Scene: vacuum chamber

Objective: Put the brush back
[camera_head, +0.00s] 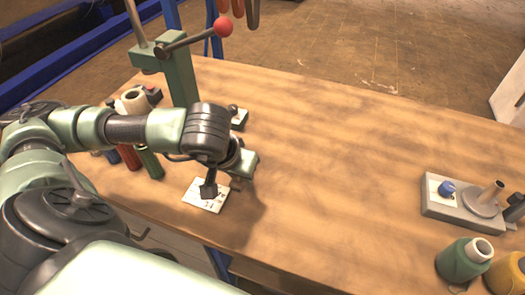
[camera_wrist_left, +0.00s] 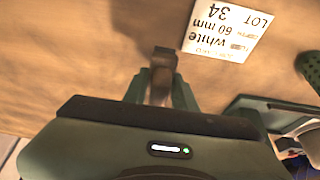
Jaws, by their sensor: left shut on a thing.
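My left gripper (camera_wrist_left: 160,88) is shut on a narrow brown-grey thing with a dark end (camera_wrist_left: 165,58), seen between its green fingers in the left wrist view. This appears to be the brush, but only a small part shows. In the head view my left arm reaches over the table, and a dark piece (camera_head: 208,188) at its end is over a white printed card (camera_head: 194,192). The card also shows in the left wrist view (camera_wrist_left: 228,28), just beyond the fingertips, reading "white 60 mm LOT 34". I cannot tell whether the held thing touches the table. My right gripper is out of view.
A green press (camera_head: 180,75) with a red-knobbed lever (camera_head: 223,26) stands behind the arm. Red and green cylinders (camera_head: 130,158) stand beside the arm. A grey block with a blue knob (camera_head: 446,188) and spools (camera_head: 463,260) are at the right. The table's middle (camera_head: 330,150) is clear.

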